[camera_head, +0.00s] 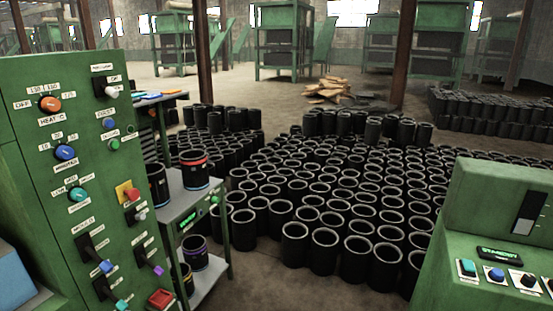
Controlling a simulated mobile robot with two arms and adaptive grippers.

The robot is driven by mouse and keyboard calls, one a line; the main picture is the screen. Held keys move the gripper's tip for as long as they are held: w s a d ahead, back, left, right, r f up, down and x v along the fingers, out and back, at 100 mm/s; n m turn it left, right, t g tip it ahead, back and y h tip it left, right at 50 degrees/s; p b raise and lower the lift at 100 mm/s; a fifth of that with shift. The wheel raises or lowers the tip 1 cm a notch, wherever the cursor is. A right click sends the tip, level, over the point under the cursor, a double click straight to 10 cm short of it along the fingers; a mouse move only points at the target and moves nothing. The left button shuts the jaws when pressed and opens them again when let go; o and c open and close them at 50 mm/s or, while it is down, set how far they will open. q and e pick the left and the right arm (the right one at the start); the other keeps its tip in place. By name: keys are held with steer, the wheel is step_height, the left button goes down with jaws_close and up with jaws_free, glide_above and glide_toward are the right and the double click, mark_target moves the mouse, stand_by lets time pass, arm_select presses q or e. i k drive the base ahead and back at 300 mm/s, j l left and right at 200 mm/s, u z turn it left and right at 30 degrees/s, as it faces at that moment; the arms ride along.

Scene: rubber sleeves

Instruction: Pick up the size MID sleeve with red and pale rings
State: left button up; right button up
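A black sleeve (196,174) with a red ring near its top stands upright on the upper shelf of a grey rack (186,206). A thin pale or bluish ring shows near its base. A second black sleeve (157,188) stands to its left, partly hidden by the green control panel; its ring colours are hard to read. On the lower shelf stands a black sleeve (195,256) with a purple ring. Another sleeve (187,283) with a yellowish ring is mostly hidden behind the panel. No size marking is readable on any sleeve. Neither gripper is in view.
A tall green control panel (85,150) with knobs and switches fills the left. A green console (495,215) stands at the right front. Many plain black sleeves (325,240) cover the floor ahead. Bare floor (265,285) shows between the rack and the console.

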mark_target(194, 161)
steer(key=i+l+u, duration=0.1)
steer(key=i+u, duration=0.2)
steer(key=i, duration=0.25)
steer(key=i+l+u, duration=0.35)
steer(key=i, duration=0.2)
steer(key=j, duration=0.1)
